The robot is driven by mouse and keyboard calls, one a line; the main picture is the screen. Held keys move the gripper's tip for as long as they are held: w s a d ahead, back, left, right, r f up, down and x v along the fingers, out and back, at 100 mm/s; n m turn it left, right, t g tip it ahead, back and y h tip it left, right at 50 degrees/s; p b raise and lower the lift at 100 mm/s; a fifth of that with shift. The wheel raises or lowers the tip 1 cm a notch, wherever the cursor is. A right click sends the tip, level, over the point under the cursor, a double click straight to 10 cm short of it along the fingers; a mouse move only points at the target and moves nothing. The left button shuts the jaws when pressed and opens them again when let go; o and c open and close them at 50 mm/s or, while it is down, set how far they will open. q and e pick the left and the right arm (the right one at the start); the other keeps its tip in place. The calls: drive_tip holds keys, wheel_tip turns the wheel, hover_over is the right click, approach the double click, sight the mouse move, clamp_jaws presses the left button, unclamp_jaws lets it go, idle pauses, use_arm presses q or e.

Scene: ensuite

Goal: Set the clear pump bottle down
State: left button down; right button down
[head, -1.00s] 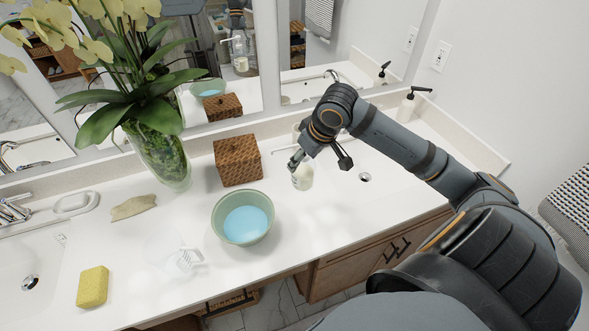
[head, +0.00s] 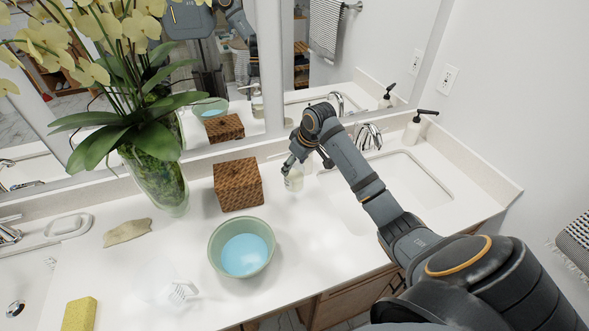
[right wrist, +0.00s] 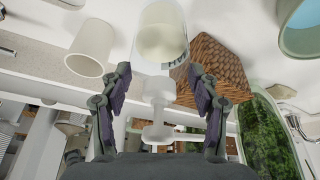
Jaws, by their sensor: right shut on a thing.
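The clear pump bottle (head: 294,181), with cream-coloured contents, is upright in my right gripper (head: 290,164), on the back part of the counter right of the wicker box. In the right wrist view the bottle (right wrist: 162,42) and its white pump (right wrist: 157,110) lie between the two fingers of my right gripper (right wrist: 160,88), which is shut on it. I cannot tell whether its base touches the white counter (head: 215,290). My left gripper is not in view.
A wicker box (head: 238,186) and a green bowl of blue water (head: 243,248) stand to the left. A white cup (right wrist: 90,48) is close beside the bottle. A sink (head: 405,185) lies to the right. An orchid vase (head: 160,180) stands at the back left.

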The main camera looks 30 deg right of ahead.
drive_tip(key=shift+w+d+f, duration=0.3)
drive_tip(key=shift+w+f, duration=0.15)
drive_tip(key=shift+f, duration=0.2)
drive_tip(key=shift+w+d+f, duration=0.3)
drive_tip(key=shift+w+f, duration=0.15)
drive_tip(key=shift+f, duration=0.15)
drive_tip(key=shift+w+d+f+p, duration=0.1)
drive_tip(key=shift+w+f+p, duration=0.1)
drive_tip(key=shift+f+p, duration=0.15)
wheel_tip(320, 180, down, 2)
drive_tip(key=shift+f+p, duration=0.15)
drive_tip(key=shift+p, duration=0.65)
drive_tip(key=shift+f, duration=0.25)
drive_tip(key=shift+f, duration=0.1)
drive_tip(key=shift+c, duration=1.7)
unclamp_jaws()
drive_tip(key=shift+s+f, duration=0.1)
